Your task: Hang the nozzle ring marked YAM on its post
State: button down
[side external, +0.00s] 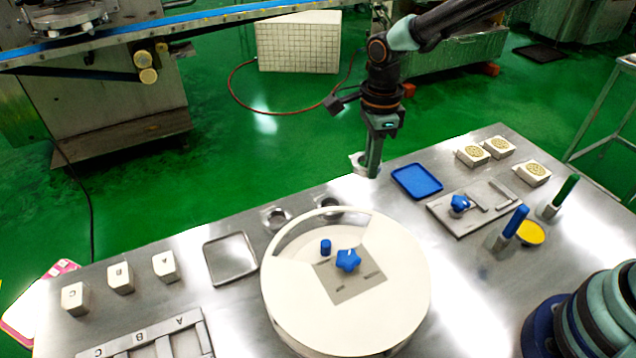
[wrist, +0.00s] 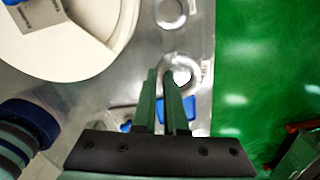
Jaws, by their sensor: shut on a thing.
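My gripper (side external: 373,172) is at the far edge of the steel table, pointing down. In the wrist view its two green fingers (wrist: 160,74) are close together, shut on the near rim of a pale metal ring (wrist: 186,77). Part of this ring (side external: 356,160) shows beside the fingers in the side view. Whether it touches the table is unclear. Two similar round metal pieces, one left (side external: 275,217) and one nearer (side external: 328,205), lie along the same edge. I cannot read YAM on any of them, and I cannot make out a post for the ring.
A large white round drum (side external: 290,325) with blue knobs stands left of my gripper. A blue tray (side external: 417,181) lies close on the right. Upright blue (side external: 516,221) and green (side external: 565,190) handles stand farther right. Beyond the far edge is open green floor (side external: 210,195).

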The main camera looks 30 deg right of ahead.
notch_tip(320, 180, up, 10)
jog(key=shift+s+a+f+n, duration=0.6)
jog(key=shift+s+a+f, duration=0.95)
jog(key=shift+a+f, duration=0.6)
jog(key=shift+s+a+f+n, duration=0.6)
jog(key=shift+s+a+f, duration=1)
jog(key=shift+a+f, duration=0.55)
jog(key=shift+s+a+f+n, duration=0.6)
jog(key=shift+s+a+f, duration=0.95)
jog(key=shift+a+f, duration=0.6)
jog(key=shift+f, duration=1.25)
